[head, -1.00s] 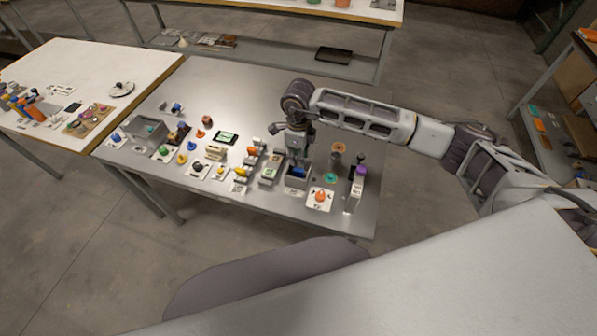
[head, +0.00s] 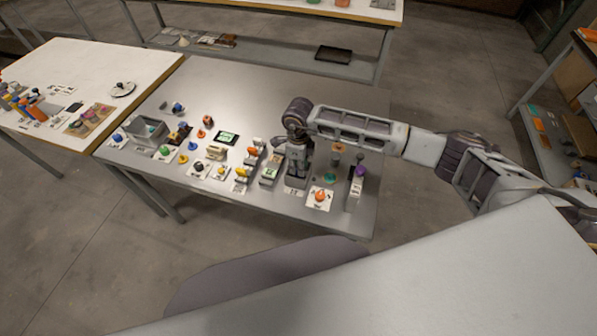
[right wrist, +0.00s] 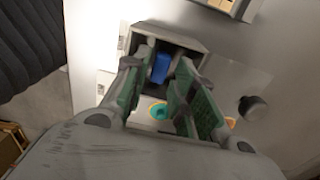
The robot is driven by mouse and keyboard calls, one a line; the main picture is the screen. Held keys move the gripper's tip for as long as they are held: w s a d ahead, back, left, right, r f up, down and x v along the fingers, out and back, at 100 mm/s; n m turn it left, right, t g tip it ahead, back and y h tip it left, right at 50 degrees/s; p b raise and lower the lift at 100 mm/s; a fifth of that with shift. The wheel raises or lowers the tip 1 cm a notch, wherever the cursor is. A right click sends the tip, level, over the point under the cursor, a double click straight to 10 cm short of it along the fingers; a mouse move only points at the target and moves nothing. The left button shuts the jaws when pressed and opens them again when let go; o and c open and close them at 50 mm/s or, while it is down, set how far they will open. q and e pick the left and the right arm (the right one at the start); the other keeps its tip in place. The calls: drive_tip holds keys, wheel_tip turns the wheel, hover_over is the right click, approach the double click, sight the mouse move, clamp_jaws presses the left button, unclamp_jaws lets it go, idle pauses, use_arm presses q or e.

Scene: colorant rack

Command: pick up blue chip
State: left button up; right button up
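The blue chip (right wrist: 161,68) stands inside a small grey open bin (right wrist: 190,42), seen in the right wrist view. My right gripper (right wrist: 166,88) is open, its two green-padded fingers pointing down into the bin, one on each side of the chip. A gap shows between the chip and the fingers, though contact low down cannot be told. In the head view the right gripper (head: 297,172) hangs over the bin near the table's front edge and hides the chip. My left gripper is not in view.
The grey metal table (head: 250,95) holds several small parts left of the bin. A card with an orange piece (head: 320,196), a teal ring (head: 330,177) and a purple-topped stand (head: 357,185) are close on the right. The table's back is clear.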

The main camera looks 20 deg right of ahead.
drive_tip(key=shift+f+p, duration=0.3)
drive_tip(key=shift+f, duration=1.35)
drive_tip(key=c, duration=0.6)
